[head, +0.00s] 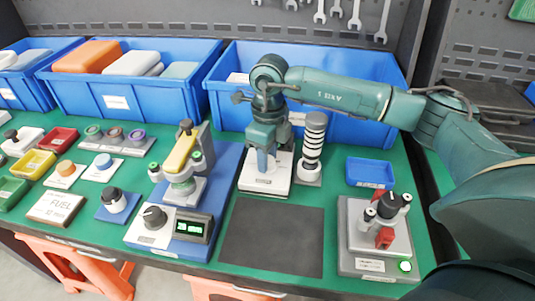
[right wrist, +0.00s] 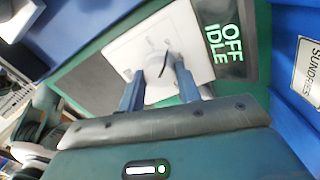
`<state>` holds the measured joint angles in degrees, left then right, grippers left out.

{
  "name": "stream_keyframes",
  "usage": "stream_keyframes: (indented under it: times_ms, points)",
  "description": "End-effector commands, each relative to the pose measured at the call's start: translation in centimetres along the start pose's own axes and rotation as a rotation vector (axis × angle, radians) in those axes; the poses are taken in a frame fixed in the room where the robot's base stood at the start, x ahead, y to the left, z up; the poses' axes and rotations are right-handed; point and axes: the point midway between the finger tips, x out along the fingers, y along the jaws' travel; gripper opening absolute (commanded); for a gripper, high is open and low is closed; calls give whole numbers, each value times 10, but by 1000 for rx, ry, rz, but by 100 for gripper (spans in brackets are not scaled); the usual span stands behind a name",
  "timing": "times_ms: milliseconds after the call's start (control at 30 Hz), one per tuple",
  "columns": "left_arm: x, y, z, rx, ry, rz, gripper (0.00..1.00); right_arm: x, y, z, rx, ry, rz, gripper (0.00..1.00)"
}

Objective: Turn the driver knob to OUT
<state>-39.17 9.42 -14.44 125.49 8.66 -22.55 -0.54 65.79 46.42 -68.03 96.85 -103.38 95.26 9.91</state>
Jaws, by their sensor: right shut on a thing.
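The driver knob (right wrist: 155,63) is a pale round knob with a dark bar across it, on a white plate (right wrist: 125,42) in the right wrist view. A display (right wrist: 224,45) beside it reads OFF and IDLE in green. The white base (head: 264,187) also shows in the head view, where my gripper covers the knob. My right gripper (head: 264,165) points down over this base. Its two blue fingers stand on either side of the knob in the right wrist view (right wrist: 158,70) and are shut on it. The small markings around the knob are too blurred to read. My left gripper is out of view.
A black-and-white ringed post (head: 313,140) stands close right of my gripper. A blue bin (head: 345,130) is behind. A blue device with a dark knob (head: 155,217) and display is at the left. A dark mat (head: 272,238) in front is clear. A grey device (head: 375,245) stands right.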

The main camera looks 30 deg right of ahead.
Motion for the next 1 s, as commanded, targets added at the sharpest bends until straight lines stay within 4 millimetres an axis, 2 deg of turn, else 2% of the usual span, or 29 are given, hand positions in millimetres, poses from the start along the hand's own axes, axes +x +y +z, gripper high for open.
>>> stream_keyframes:
  times_ms: [367, 600, 1000]
  points:
    - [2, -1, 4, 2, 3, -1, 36, 1, 0, 0, -51, 2, 0, 11]
    - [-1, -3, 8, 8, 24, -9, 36, 1, 0, 1, -203, 7, -1, 11]
    - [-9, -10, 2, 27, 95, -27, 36, 1, 0, 1, -517, 20, -1, 11]
